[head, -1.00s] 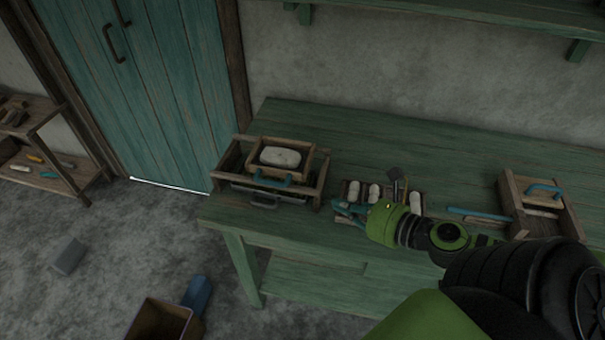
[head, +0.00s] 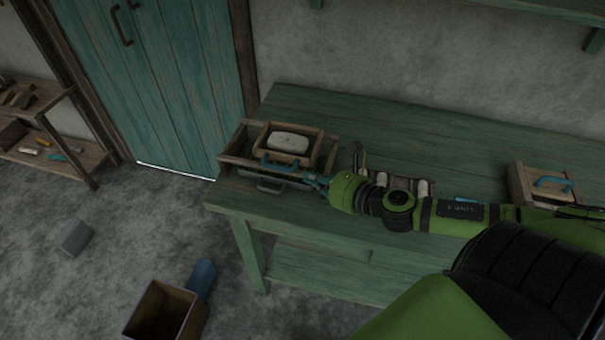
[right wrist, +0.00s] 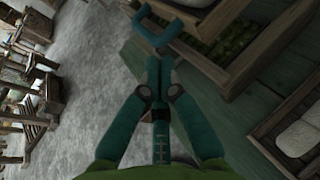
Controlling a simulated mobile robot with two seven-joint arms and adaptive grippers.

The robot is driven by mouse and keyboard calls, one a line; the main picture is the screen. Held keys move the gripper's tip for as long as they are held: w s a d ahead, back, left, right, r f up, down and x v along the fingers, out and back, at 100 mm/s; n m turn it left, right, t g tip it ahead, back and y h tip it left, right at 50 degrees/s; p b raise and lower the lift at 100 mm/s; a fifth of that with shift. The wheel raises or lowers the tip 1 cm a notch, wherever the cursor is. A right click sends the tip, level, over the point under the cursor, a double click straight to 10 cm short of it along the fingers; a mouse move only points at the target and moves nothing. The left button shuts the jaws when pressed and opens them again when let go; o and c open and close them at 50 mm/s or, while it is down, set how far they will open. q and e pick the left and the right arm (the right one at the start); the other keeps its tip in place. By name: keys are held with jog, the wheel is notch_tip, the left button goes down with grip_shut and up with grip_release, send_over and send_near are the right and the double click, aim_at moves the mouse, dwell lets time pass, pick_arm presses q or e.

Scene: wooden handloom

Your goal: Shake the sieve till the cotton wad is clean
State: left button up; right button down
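The sieve (head: 309,151), a small wooden frame with a teal handle (head: 279,168), sits on a larger wooden frame (head: 331,157) at the table's left end. The pale cotton wad (head: 289,142) lies in it. My right gripper (head: 312,179) is just right of the handle in the head view. In the right wrist view, my right gripper's teal fingers (right wrist: 158,60) lie close together, tips at the curved handle (right wrist: 164,46). I cannot see them closed around it. The wad is mostly cut off there. My left gripper is out of view.
A wooden holder with white rolls (head: 421,188) is behind my right arm. A wooden box with a blue-handled tool (head: 553,183) stands farther right on the green table (head: 420,135). An open box (head: 160,312) and a grey block (head: 75,238) are on the floor.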

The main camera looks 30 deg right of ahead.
aim_at(293, 171)
jog(key=shift+p+x, duration=0.3)
jog(key=shift+x, duration=1.4)
